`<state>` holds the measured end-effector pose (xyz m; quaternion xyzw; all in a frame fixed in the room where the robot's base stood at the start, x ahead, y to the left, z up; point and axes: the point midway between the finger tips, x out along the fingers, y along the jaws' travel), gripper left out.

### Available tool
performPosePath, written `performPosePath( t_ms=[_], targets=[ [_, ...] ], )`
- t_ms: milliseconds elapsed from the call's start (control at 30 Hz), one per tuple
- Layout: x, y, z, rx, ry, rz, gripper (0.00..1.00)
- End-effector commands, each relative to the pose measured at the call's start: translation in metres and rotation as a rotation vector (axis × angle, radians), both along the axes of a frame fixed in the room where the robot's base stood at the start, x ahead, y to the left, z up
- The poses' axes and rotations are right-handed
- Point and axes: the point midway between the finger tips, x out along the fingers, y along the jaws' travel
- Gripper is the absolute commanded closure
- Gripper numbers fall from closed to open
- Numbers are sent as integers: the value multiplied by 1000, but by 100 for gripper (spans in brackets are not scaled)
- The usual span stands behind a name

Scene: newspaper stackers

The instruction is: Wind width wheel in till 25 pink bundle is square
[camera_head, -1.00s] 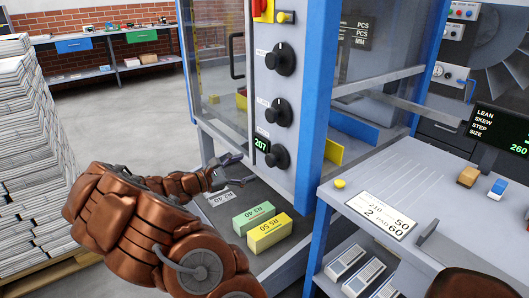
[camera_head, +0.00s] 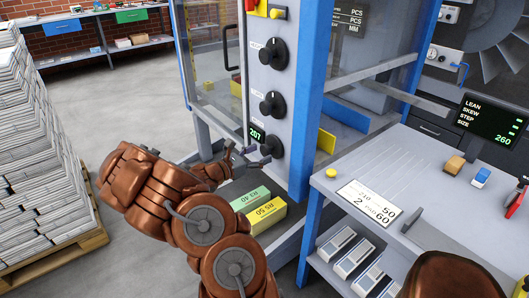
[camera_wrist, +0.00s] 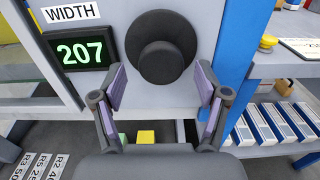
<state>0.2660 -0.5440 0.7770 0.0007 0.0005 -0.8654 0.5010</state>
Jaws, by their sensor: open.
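The width wheel is the lowest black knob (camera_head: 272,146) on the grey panel. It fills the top middle of the wrist view (camera_wrist: 160,48), next to a WIDTH label (camera_wrist: 70,11) and a green display (camera_wrist: 80,52) reading 207. My gripper (camera_head: 252,156) is just left of and below the wheel in the head view. In the wrist view my gripper (camera_wrist: 161,82) is open, with one finger on each side below the wheel. Nothing is between the fingers, and they look apart from the wheel. I see no pink bundle in either view.
Two more black knobs (camera_head: 272,54) (camera_head: 272,104) sit above on the panel. Green (camera_head: 250,198) and yellow (camera_head: 266,215) blocks lie on the shelf below. A LEAN/SKEW/STEP/SIZE screen (camera_head: 490,120) shows 260. A blue post (camera_head: 312,100) stands right of the panel; newspaper stacks (camera_head: 35,170) are left.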

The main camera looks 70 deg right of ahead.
Motion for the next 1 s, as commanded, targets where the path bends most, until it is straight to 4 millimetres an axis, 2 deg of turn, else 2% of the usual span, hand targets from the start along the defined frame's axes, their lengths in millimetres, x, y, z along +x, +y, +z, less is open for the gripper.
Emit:
performPosePath(
  t_ms=[300,667,1000],
  targets=[
    [-12,-20,0,-1,2,-1,26],
    [-13,-22,0,-2,1,0,27],
    [-13,-22,0,-2,1,0,62]
  ],
)
